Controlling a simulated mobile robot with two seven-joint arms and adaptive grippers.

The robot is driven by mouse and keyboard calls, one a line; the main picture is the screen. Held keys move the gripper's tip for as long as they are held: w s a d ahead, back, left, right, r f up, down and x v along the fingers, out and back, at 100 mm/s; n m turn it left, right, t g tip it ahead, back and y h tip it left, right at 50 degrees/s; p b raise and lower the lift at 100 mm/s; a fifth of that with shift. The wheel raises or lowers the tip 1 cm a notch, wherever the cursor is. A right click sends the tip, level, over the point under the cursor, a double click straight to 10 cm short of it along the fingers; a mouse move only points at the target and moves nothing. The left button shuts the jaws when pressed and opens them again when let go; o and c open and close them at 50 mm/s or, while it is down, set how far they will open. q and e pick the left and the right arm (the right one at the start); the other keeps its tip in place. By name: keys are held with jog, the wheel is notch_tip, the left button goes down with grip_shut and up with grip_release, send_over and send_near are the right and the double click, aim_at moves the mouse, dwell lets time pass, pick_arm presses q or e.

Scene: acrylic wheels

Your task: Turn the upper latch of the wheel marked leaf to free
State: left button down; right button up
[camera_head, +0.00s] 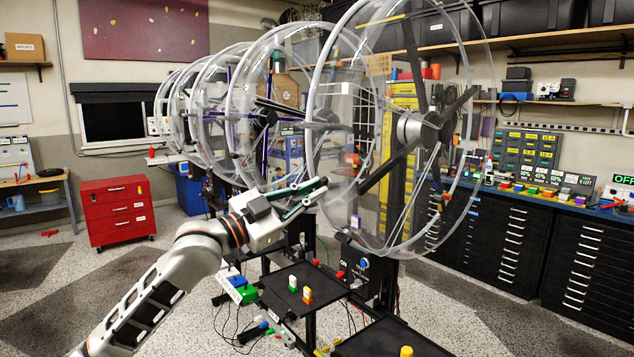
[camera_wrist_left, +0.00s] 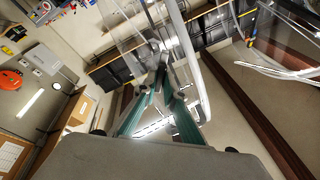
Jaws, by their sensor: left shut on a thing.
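The nearest wheel (camera_head: 313,110) is a large clear acrylic ring with dark spokes and a grey hub (camera_head: 412,130). Its rim also shows in the wrist view (camera_wrist_left: 196,70). No leaf mark is readable on any wheel. My left gripper (camera_head: 318,188) is beside the lower left of the nearest wheel's rim, with its green fingers brought together. In the wrist view, the fingertips (camera_wrist_left: 165,84) meet at a small part by the rim, taken to be a latch. The fingertips largely hide it, so its setting cannot be told. My right gripper is not seen.
Several more wheels (camera_head: 235,95) stand in a row behind the nearest one. Black trays (camera_head: 275,285) with coloured pieces sit below. A dark drawer bench (camera_head: 510,235) runs along the right wall. A red cabinet (camera_head: 118,212) stands at the left. Floor at the left is mostly clear.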

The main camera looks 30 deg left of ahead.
pick_arm(q)
jog(key=shift+n+p, duration=0.45)
jog(key=shift+n, duration=1.05)
jog(key=n, duration=0.4)
jog(key=c, duration=2.5)
grip_release()
jog(key=shift+n, duration=0.3)
jog(key=shift+c, duration=0.2)
jog(key=o, duration=0.6)
jog(key=shift+c, duration=0.2)
